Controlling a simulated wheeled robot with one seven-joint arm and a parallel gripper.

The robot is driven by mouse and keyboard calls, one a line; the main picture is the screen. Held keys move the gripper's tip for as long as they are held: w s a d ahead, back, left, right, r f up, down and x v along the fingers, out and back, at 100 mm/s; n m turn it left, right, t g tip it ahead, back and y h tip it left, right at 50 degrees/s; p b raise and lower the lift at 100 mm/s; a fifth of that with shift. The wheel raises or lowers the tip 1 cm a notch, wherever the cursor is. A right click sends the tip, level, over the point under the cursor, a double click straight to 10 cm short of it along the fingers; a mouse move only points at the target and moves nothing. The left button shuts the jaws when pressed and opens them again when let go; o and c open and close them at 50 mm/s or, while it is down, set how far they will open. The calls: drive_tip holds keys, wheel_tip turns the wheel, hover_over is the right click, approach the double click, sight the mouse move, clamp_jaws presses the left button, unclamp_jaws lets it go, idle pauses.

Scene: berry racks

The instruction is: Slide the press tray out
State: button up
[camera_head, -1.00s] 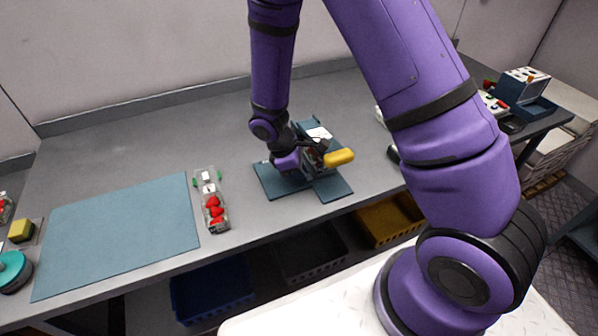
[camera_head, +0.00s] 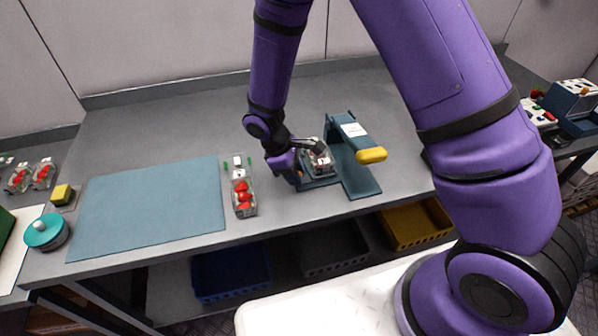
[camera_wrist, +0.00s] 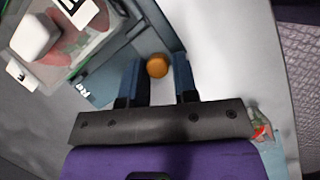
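The press (camera_head: 350,130) is a dark blue-green frame with a white label and a yellow handle (camera_head: 371,155). Its tray (camera_head: 322,183) lies to the left of the frame, out on the bench, and carries a clear box (camera_head: 318,158) with a white label. In the wrist view, the tray (camera_wrist: 150,35) and part of the clear box (camera_wrist: 75,35) show at upper left. My gripper (camera_head: 290,177) is at the tray's left side. In the wrist view its fingers (camera_wrist: 160,67) are apart, with a round orange knob (camera_wrist: 157,66) between them and a gap beside it.
A clear box of red berries (camera_head: 243,192) stands left of my gripper, beside a flat blue-grey mat (camera_head: 150,208). A teal round object (camera_head: 46,231) and a yellow block (camera_head: 62,194) are farther left. The bench behind the press is clear.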

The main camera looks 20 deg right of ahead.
drive_tip(key=shift+o, duration=1.3)
drive_tip(key=shift+a, duration=0.1)
drive_tip(key=v, duration=1)
drive_tip(key=shift+r, duration=0.4)
drive_tip(key=shift+a, duration=0.1)
